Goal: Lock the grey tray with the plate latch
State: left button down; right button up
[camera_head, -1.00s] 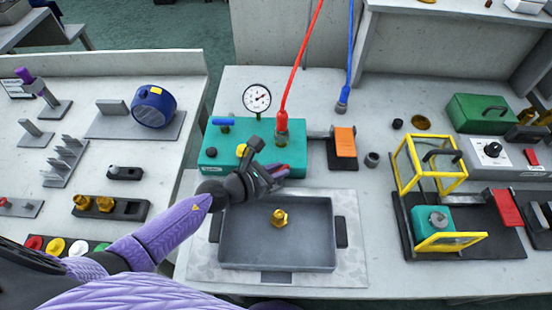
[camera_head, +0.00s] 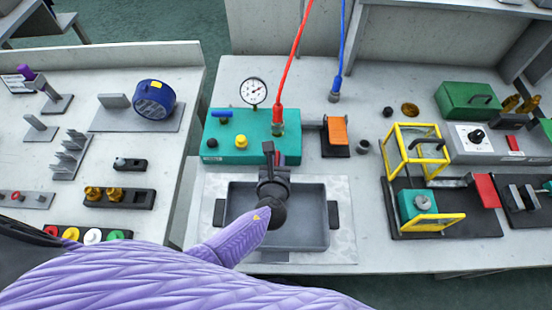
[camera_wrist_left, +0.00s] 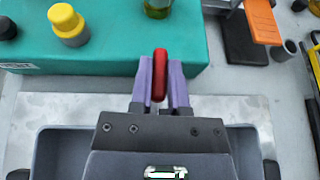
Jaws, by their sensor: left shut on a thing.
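The grey tray (camera_head: 313,218) sits on a pale mottled plate (camera_head: 343,190) at the front of the middle bench. It has dark handles on both sides. My left gripper (camera_head: 275,160) reaches over the tray to the plate's far edge, close to the teal pump box. In the left wrist view its purple fingers are shut on a red handle (camera_wrist_left: 159,66), which appears to be the plate latch. The latch's base is hidden behind the gripper. The tray's rim (camera_wrist_left: 47,133) shows below in that view. My right gripper is not in view.
The teal box (camera_head: 222,140) with a gauge (camera_head: 253,92) and red hose (camera_head: 291,65) stands just behind the plate. An orange-flapped block (camera_head: 337,131) and a yellow-framed guard (camera_head: 416,150) stand to the right.

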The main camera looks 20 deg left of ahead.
pick_arm(q)
jog(key=shift+n+y, duration=0.5)
jog(key=c, duration=0.6)
grip_release()
jog(key=shift+s+d+r, duration=0.1)
jog(key=shift+s+r, duration=0.1)
jog(key=shift+s, duration=0.05)
jog(key=p+v, duration=0.3)
jog(key=v, duration=0.6)
jog(key=shift+s, duration=0.15)
